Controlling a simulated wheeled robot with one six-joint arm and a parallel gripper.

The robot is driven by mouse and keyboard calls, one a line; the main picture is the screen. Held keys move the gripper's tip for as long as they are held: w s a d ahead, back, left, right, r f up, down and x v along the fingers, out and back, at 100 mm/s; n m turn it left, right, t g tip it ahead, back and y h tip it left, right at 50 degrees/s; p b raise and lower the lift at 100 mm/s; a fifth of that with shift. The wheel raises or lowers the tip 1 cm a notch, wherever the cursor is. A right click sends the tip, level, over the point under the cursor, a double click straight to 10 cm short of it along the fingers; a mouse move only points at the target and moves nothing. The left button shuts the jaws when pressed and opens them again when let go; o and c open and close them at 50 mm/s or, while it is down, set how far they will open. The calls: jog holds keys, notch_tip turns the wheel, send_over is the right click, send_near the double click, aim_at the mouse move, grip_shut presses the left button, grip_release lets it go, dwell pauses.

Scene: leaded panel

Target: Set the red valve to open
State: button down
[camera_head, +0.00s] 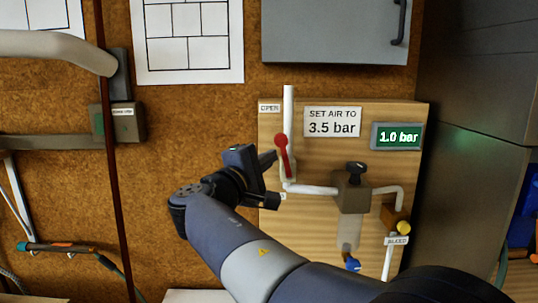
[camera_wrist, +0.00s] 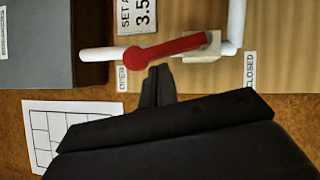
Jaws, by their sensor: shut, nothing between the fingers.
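The red valve lever (camera_head: 282,155) is on a white pipe on the wooden panel. Its round knob points up towards the OPEN label (camera_head: 269,107), nearly in line with the pipe but slightly tilted. In the wrist view the red lever (camera_wrist: 165,49) runs from the valve body (camera_wrist: 202,47) to its knob beside the OPEN label (camera_wrist: 121,79). The CLOSED label (camera_wrist: 250,71) is at the other end. My gripper (camera_head: 272,158) is shut and empty, just left of the lever. In the wrist view its fingertips (camera_wrist: 158,71) are close beside the lever; I cannot tell whether they touch.
A grey cabinet (camera_head: 330,30) hangs above. Corkboard is at the left.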

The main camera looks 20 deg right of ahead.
jog(key=shift+d, duration=0.2)
jog(key=shift+s+d+r+m+y, duration=0.25)
jog(key=shift+d+r+m+y, duration=0.1)
jog(key=shift+d+m, duration=0.3)
dwell(0.3)
